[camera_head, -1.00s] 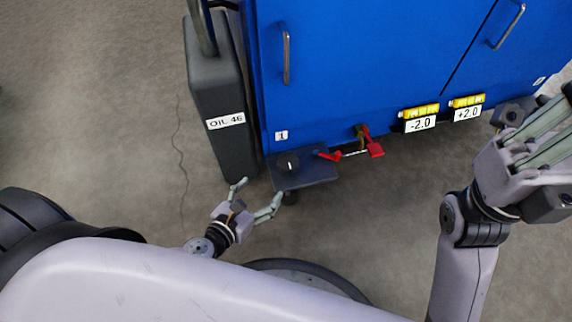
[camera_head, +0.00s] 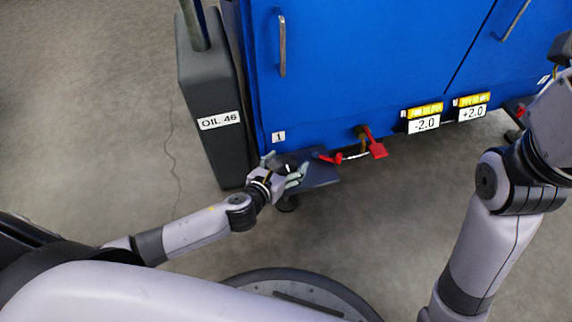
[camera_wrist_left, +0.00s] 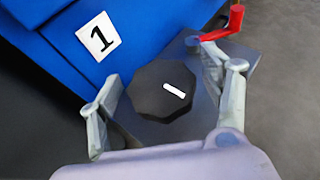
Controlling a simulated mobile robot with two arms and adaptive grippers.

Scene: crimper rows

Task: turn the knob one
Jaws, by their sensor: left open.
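The knob (camera_wrist_left: 162,91) is black and many-sided with a white mark, on a dark grey plate (camera_wrist_left: 205,84) below a label with the number 1 (camera_wrist_left: 98,37). In the head view the plate (camera_head: 322,172) sticks out from the blue cabinet's lower left corner, and the knob is mostly hidden by my left gripper. My left gripper (camera_head: 292,171) is at the knob. In the left wrist view its open fingers (camera_wrist_left: 170,85) stand on either side of the knob, with gaps that look clear. My right arm (camera_head: 505,205) is at the right; its gripper is cut off by the picture's edge.
A blue cabinet (camera_head: 350,60) fills the top. A dark grey tank marked OIL 46 (camera_head: 212,90) stands left of it. A red lever (camera_head: 377,149) hangs right of the plate.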

